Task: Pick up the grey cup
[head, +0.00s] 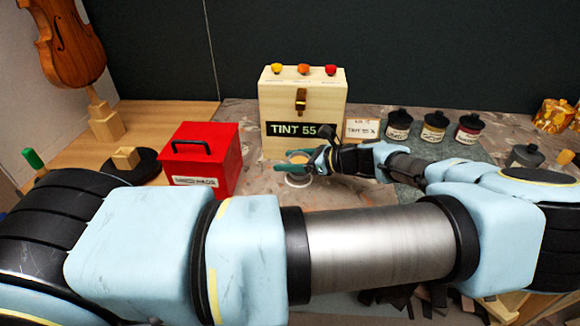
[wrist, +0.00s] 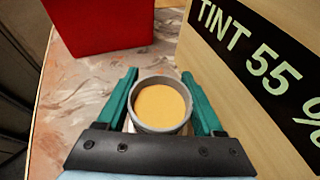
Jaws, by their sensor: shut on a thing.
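The grey cup (wrist: 160,127) is in the wrist view, between the two green fingers of my gripper (wrist: 160,105). It is round, with a grey rim and a yellow-orange filling or inside. My gripper is shut on it, one finger on each side. In the head view the cup (head: 299,158) shows small in front of the wooden box, with my gripper (head: 310,162) at it. A pale ring (head: 298,181) shows on the bench just below the cup. I cannot tell how far the cup is from the bench top.
A wooden box (head: 283,103) labelled TINT 55 stands right behind the cup, with several coloured knobs on top. A red box (head: 227,165) stands to the left. Several dark-lidded jars (head: 434,126) and a small sign (head: 362,129) stand to the right. A violin (head: 66,40) is at the far left.

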